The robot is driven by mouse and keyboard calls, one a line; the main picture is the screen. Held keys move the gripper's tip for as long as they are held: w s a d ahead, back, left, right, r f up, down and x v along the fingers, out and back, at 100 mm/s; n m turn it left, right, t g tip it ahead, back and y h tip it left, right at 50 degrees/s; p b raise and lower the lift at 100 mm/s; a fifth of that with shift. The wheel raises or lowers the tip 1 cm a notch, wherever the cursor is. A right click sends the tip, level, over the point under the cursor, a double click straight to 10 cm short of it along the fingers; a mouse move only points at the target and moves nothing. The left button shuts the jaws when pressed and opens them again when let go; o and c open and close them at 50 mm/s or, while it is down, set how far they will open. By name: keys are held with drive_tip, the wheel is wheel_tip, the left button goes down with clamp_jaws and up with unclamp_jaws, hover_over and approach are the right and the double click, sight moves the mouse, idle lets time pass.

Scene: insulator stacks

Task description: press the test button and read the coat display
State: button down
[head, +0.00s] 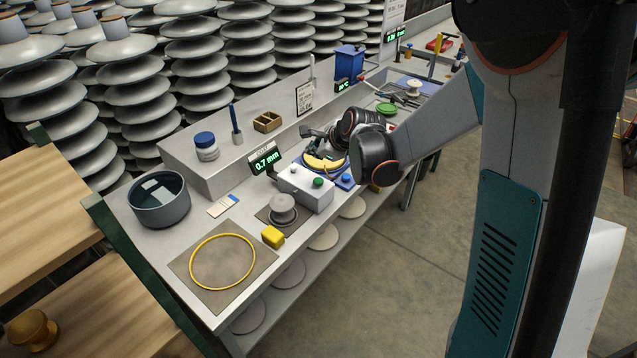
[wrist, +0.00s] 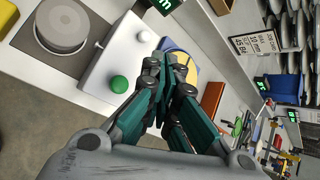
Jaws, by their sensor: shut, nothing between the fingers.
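A white box (head: 300,190) stands on the bench with a green button (head: 317,182) on top; the button also shows in the wrist view (wrist: 119,84). Behind the box a small display (head: 264,161) is lit and reads 0.7 mm in green. A grey disc-shaped piece (head: 283,207) sits on a dark pad left of the box, and also shows in the wrist view (wrist: 62,27). My gripper (wrist: 170,62) is shut and empty.
The yellow-rimmed item (head: 325,162) and a small blue block (head: 345,181) are beside the box. A yellow block (head: 272,237), a yellow ring (head: 222,262) on a mat and a dark bowl (head: 158,200) are nearer. A raised shelf holds a jar (head: 206,147).

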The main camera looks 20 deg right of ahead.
sight(316, 181)
wheel_tip(316, 181, down, 7)
drive_tip(key=b, duration=0.4)
drive_tip(key=shift+r, duration=0.15)
idle(1.1)
drive_tip(key=shift+f+b, duration=0.4)
drive_tip(key=shift+b, duration=0.15)
drive_tip(key=shift+f+b, duration=0.6)
drive_tip(key=shift+f, duration=0.1)
idle(0.8)
drive_tip(key=shift+r, duration=0.1)
drive_tip(key=shift+r+p, duration=0.8)
drive_tip(key=shift+r, duration=0.25)
drive_tip(key=shift+r, duration=0.1)
drive_tip(key=shift+r+p, duration=1.75)
drive_tip(key=shift+r, duration=0.7)
